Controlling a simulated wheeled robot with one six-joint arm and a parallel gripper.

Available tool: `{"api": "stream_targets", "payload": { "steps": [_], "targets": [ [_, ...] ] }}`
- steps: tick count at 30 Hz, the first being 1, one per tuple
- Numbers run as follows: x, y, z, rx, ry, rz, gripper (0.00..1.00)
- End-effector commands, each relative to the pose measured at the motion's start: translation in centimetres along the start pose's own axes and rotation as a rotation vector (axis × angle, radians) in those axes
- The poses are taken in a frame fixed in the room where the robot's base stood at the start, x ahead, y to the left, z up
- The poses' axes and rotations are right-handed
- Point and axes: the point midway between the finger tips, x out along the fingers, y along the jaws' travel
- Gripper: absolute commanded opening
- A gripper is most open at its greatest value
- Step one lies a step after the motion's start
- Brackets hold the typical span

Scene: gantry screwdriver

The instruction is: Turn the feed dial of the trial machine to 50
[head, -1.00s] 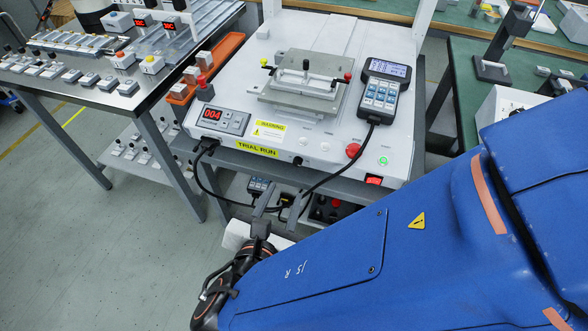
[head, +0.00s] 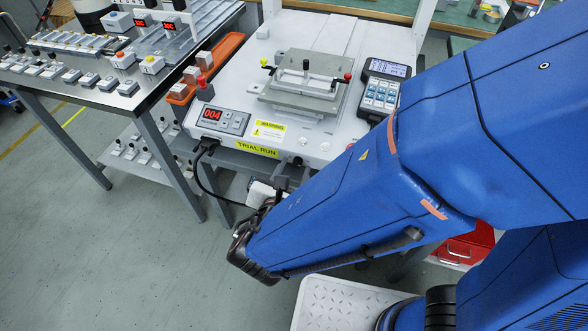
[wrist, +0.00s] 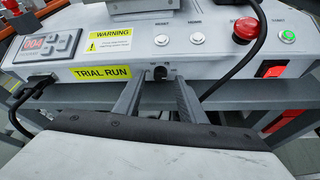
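The trial machine (head: 235,144) is a white bench unit with a yellow "TRIAL RUN" label on its front. A small black knob (wrist: 158,73), likely the feed dial, sits on the front face just right of that label. Its scale is too small to read. My gripper (wrist: 159,82) is open and empty in the wrist view, its two grey fingers apart, one on each side below the knob. I cannot tell how far short of the knob the tips are. In the head view my gripper (head: 282,181) is just in front of the machine's front edge.
A display (head: 212,114) reads 004. The red emergency button (wrist: 245,29), a green lit button (wrist: 288,36) and a red switch (wrist: 272,69) are at the right. A black cable (wrist: 240,62) hangs beside the right finger. A handheld controller (head: 381,92) lies on the machine.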

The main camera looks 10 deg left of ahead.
Motion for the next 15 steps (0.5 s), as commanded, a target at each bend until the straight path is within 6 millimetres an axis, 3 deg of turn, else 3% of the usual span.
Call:
{"api": "stream_targets", "payload": {
  "steps": [11, 15],
  "targets": [
    [0.36, -0.01, -0.01, 0.0, 0.0, 0.0, 0.37],
    [0.35, -0.01, -0.01, 0.0, 0.0, 0.0, 0.04]
  ]
}}
